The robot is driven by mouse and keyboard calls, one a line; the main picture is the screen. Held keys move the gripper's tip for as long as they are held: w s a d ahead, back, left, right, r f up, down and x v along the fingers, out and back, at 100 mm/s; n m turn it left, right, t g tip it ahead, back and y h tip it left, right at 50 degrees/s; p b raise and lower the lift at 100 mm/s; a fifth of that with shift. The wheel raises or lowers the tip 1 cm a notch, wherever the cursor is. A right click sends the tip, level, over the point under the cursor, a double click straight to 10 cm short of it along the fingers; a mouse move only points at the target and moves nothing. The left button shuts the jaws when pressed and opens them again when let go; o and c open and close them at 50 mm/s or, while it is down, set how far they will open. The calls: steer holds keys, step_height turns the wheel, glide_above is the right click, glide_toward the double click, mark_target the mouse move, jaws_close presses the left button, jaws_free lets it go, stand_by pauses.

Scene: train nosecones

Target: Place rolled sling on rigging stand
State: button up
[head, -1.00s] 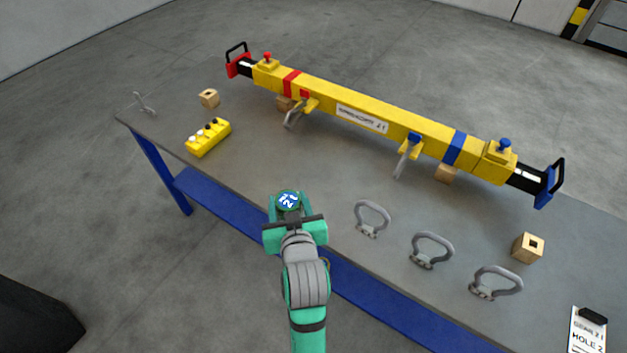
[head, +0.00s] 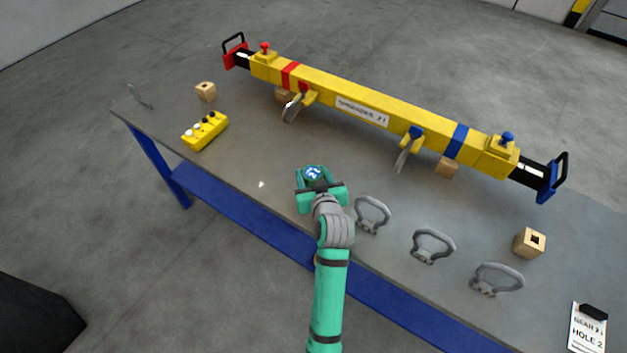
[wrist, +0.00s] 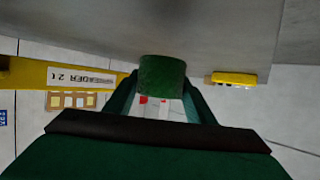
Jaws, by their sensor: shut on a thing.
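The rolled sling is a short green roll (head: 313,172) with a round blue and white label on its top end. My gripper (head: 312,181) is shut on it and holds it over the front part of the grey table (head: 255,165). In the wrist view the green roll (wrist: 162,76) sits between my two green fingers (wrist: 161,98). I cannot tell from the pictures whether the roll touches the table top. I cannot pick out a separate rigging stand in either view.
A yellow lifting beam (head: 380,106) lies along the table's back. Several grey shackles, such as this one (head: 371,215), stand right of my gripper. A yellow block (head: 205,131) lies left. A label card (head: 587,328) is at the right front.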

steer(key=shift+w+d+f, duration=0.15)
steer(key=shift+w+f, duration=0.15)
steer(key=shift+f, duration=0.05)
step_height(320, 180, down, 3)
steer(key=shift+w+d+r, duration=0.1)
steer(key=shift+d, duration=0.05)
steer(key=shift+f, duration=0.3)
steer(key=shift+f, duration=0.15)
steer(key=o, duration=1.2)
steer(key=v, duration=1.2)
